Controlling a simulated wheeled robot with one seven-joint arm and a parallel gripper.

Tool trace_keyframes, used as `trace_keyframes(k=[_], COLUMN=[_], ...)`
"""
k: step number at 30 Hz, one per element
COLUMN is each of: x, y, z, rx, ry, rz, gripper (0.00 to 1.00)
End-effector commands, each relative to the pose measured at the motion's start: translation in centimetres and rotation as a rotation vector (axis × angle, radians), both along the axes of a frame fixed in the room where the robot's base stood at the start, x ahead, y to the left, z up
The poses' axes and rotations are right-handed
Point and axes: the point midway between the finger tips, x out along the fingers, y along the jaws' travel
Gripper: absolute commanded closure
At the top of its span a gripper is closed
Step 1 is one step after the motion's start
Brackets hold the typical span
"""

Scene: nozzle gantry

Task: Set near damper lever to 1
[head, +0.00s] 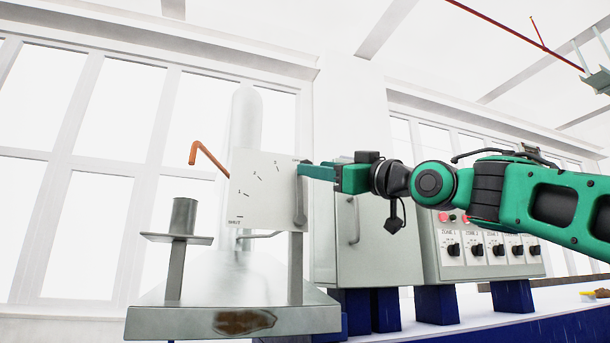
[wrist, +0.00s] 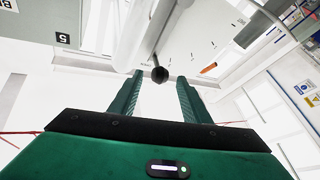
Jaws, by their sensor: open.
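The near damper's pale scale plate (head: 262,200) stands upright in the head view, marked SHUT at lower left, then 1, 2 and 3 rising rightward. The grey lever (head: 299,200) stands nearly upright at the plate's right edge, to the right of the 3 mark. My gripper (head: 304,171) is at the lever's upper end. In the wrist view my gripper (wrist: 158,78) is open, with the lever's black ball knob (wrist: 160,74) between its fingertips and gaps on both sides.
An orange bent rod (head: 205,153) sticks out left of the plate. A grey stand with a cup (head: 184,216) is at left on the metal base (head: 180,320). Grey cabinets (head: 378,240) and a panel with several knobs (head: 485,250) stand behind and right, below my arm.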

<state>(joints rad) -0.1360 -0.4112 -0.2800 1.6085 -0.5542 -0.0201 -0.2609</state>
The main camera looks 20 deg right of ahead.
Motion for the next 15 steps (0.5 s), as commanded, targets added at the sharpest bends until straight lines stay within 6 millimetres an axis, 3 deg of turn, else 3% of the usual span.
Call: trace_keyframes(k=[6, 15], x=[2.9, 4.3], y=[1.3, 2.0], z=[1.2, 1.8], rx=[0.001, 0.001], ry=[0.001, 0.001], rz=[0.000, 0.000], gripper=[0.57, 0.57])
